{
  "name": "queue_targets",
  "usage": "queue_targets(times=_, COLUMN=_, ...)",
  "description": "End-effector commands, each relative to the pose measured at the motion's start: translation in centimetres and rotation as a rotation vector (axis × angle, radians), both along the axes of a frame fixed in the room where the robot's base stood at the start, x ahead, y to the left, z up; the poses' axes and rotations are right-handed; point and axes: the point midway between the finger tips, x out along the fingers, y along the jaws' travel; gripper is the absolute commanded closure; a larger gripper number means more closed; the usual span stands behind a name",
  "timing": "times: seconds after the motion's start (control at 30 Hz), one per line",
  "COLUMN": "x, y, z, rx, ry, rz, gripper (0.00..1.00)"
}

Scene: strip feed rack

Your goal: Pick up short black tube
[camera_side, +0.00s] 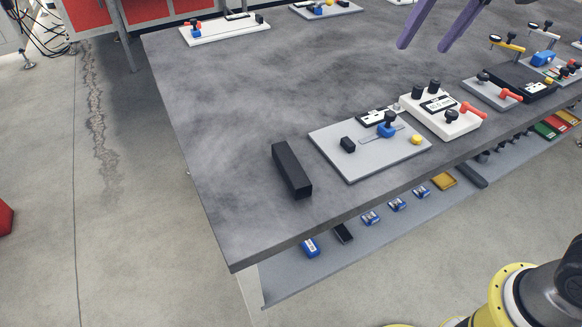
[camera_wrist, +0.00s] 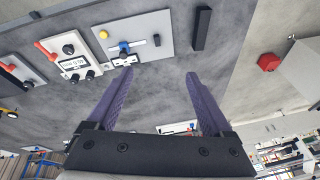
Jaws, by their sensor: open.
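The short black tube (camera_side: 291,170) lies on the grey table near its front left corner in the side view. It is a dark, square-sided bar, apart from the grey plate to its right. In the wrist view the tube (camera_wrist: 202,28) is at the top, beyond the fingertips and slightly right of centre. My gripper (camera_side: 430,48) has two purple fingers, spread open and empty, at the top of the side view, above the table and well away from the tube. In the wrist view the open gripper (camera_wrist: 158,74) has nothing between its fingers.
A grey plate (camera_side: 335,160) with a blue slider, black block and yellow knob lies right of the tube. A white box (camera_side: 440,115) with black knobs and a red lever stands beyond it. More fixtures line the table edges. The table (camera_side: 240,110) is bare left of and behind the tube.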

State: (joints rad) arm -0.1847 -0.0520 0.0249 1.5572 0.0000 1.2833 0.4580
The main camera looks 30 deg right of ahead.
Motion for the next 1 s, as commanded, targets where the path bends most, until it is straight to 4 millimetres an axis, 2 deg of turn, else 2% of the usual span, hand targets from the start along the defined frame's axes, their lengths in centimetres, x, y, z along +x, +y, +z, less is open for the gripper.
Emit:
queue_targets(times=0.03, x=2.0, y=1.3, z=-0.6, rx=0.000, ry=0.027, rz=0.008, gripper=0.15)
queue_targets(times=0.2, x=7.5, y=5.7, z=-3.5, rx=-0.006, ry=0.101, rz=0.029, gripper=0.15)
queue_targets(times=0.3, x=10.2, y=8.6, z=-6.2, rx=-0.016, ry=0.148, rz=0.050, gripper=0.15)
queue_targets(times=0.43, x=12.7, y=12.4, z=-10.5, rx=-0.037, ry=0.206, rz=0.095, gripper=0.15)
queue_targets(times=0.53, x=13.6, y=14.7, z=-13.8, rx=-0.055, ry=0.244, rz=0.128, gripper=0.15)
queue_targets(times=0.63, x=13.6, y=16.1, z=-16.6, rx=-0.073, ry=0.285, rz=0.151, gripper=0.15)
queue_targets(times=0.8, x=13.1, y=17.3, z=-19.0, rx=-0.090, ry=0.320, rz=0.174, gripper=0.15)
queue_targets(times=0.87, x=13.0, y=17.3, z=-19.7, rx=-0.090, ry=0.321, rz=0.175, gripper=0.15)
queue_targets(times=1.0, x=13.0, y=17.2, z=-22.2, rx=-0.090, ry=0.322, rz=0.174, gripper=0.15)
